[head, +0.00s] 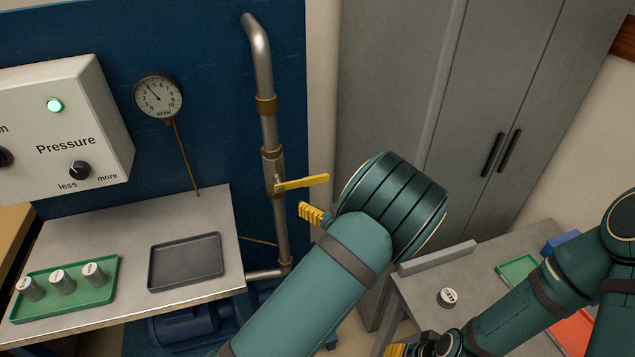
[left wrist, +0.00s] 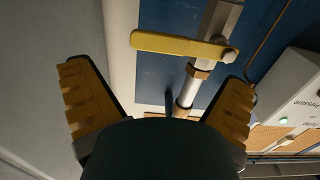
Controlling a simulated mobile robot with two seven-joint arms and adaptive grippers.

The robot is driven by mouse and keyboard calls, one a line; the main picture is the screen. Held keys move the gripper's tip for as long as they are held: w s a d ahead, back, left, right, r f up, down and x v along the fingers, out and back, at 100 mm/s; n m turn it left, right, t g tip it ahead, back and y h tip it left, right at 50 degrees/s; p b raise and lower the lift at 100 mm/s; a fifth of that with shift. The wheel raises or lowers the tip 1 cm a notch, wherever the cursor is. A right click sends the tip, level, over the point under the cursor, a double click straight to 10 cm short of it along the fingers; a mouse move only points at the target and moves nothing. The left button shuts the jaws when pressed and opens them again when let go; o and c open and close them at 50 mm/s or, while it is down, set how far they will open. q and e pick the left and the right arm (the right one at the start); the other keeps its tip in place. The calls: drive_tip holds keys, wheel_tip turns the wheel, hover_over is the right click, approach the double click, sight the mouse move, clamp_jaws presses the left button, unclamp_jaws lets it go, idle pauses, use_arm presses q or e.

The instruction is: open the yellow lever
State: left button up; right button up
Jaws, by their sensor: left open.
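The yellow lever (head: 302,182) sits on a valve on the upright metal pipe (head: 266,110). It points right, roughly crosswise to the pipe. In the left wrist view the lever (left wrist: 178,45) lies beyond the fingertips, apart from them, with its pivot at the right end. My left gripper (head: 311,214) is just below and right of the lever's free end, partly hidden by my arm. In the left wrist view its ribbed yellow fingers (left wrist: 155,75) are spread wide with nothing between them. My right gripper (head: 398,350) shows only partly at the bottom edge.
A pressure gauge (head: 158,94) and a control box (head: 70,125) with a green light are left of the pipe. A bench (head: 130,222) holds a dark tray (head: 186,262) and a green tray (head: 66,303) with metal cylinders. A grey cabinet (head: 440,90) stands behind my left arm.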

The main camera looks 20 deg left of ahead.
sight(316, 180)
use_arm(q)
drive_tip(key=x, duration=0.7)
drive_tip(key=shift+w+a, duration=0.1)
drive_tip(key=shift+w, duration=0.1)
drive_tip(key=shift+r, duration=0.1)
drive_tip(key=c, duration=1)
drive_tip(key=shift+r, duration=0.1)
drive_tip(key=shift+c, duration=0.7)
